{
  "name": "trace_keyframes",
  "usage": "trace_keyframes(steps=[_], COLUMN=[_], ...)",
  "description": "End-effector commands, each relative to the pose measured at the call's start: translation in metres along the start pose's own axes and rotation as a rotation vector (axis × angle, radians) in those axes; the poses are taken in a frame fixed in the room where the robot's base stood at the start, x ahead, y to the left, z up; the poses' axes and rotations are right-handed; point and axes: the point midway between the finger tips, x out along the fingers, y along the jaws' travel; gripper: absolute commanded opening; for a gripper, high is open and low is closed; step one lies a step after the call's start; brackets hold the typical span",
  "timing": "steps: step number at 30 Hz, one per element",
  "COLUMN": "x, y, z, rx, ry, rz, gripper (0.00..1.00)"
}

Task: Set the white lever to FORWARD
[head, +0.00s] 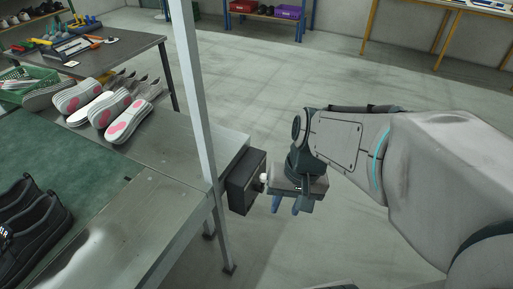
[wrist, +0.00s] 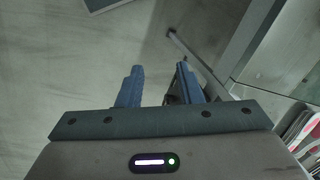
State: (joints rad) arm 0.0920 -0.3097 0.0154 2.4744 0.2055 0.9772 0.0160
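The white lever (head: 264,178) shows as a small pale knob on the face of a dark control box (head: 246,182) at the table's right end, in the head view. Its setting and any FORWARD marking cannot be read. My gripper (head: 286,207) is just right of the lever, with its blue fingers pointing down. In the wrist view my gripper (wrist: 160,70) has its two blue fingers apart, with floor visible between them. I do not see the lever clearly in the wrist view. Whether the gripper body touches the lever cannot be told.
A grey metal post (head: 196,95) rises beside the box. The worktable (head: 165,215) carries a green mat (head: 90,170), black shoes (head: 32,222) and several white-and-pink soles (head: 128,122). The floor (head: 290,90) beyond my arm is open.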

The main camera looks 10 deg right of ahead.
Motion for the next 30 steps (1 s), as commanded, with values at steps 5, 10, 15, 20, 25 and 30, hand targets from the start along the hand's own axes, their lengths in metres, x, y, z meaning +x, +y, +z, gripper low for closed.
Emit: trace_keyframes(steps=[5, 10, 15, 20, 25, 30], x=[0.064, 0.107, 0.144, 0.178, 0.214, 0.241], y=[0.001, -0.004, 0.000, 0.020, 0.059, 0.100], z=[-0.009, -0.029, -0.062, -0.102, -0.146, -0.174], rx=[0.309, 0.594, 0.874, 1.137, 1.397, 1.577], ry=[-0.227, -0.407, -0.553, -0.654, -0.710, -0.716], rz=[-0.191, -0.409, -0.656, -0.915, -1.199, -1.419], gripper=[0.32, 0.32, 0.32, 0.32, 0.32, 0.32])
